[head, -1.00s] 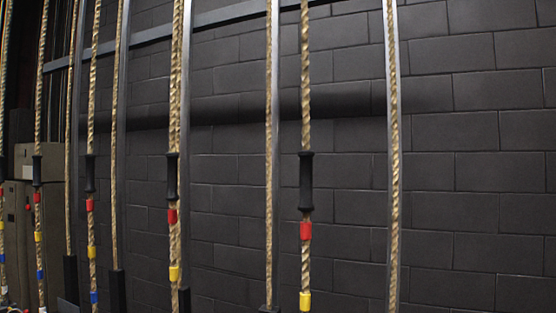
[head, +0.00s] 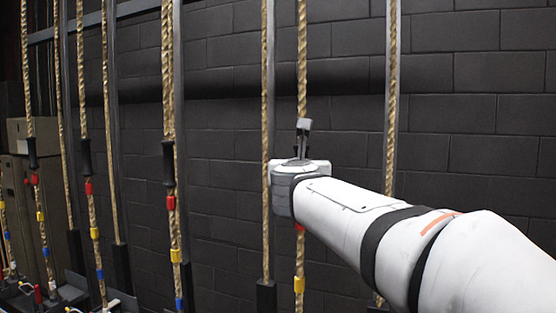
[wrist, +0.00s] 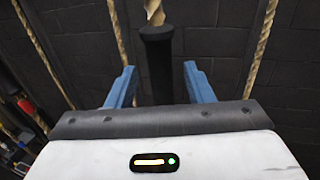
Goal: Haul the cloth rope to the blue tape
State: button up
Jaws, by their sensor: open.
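A tan twisted rope (head: 302,50) hangs in front of my gripper (head: 303,128), with a red tape band (head: 299,227) partly hidden by my arm and a yellow band (head: 299,284) lower down. No blue tape shows on this rope. No label shows which rope is the cloth one. In the wrist view, this rope (wrist: 155,12) runs into a black handle grip (wrist: 157,60). My gripper's blue fingers (wrist: 159,72) are open, one on each side of the grip, with gaps at both sides. In the head view my arm hides the grip.
Other ropes hang to the left, one with a black grip (head: 168,163) and a blue band (head: 178,304); another has a blue band (head: 100,273). A plain rope (head: 392,100) hangs close behind my arm. A dark block wall (head: 480,130) stands behind.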

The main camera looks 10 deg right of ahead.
jog(key=x, duration=0.5)
jog(key=shift+w+p, duration=0.1)
jog(key=shift+p, duration=0.25)
grip_shut()
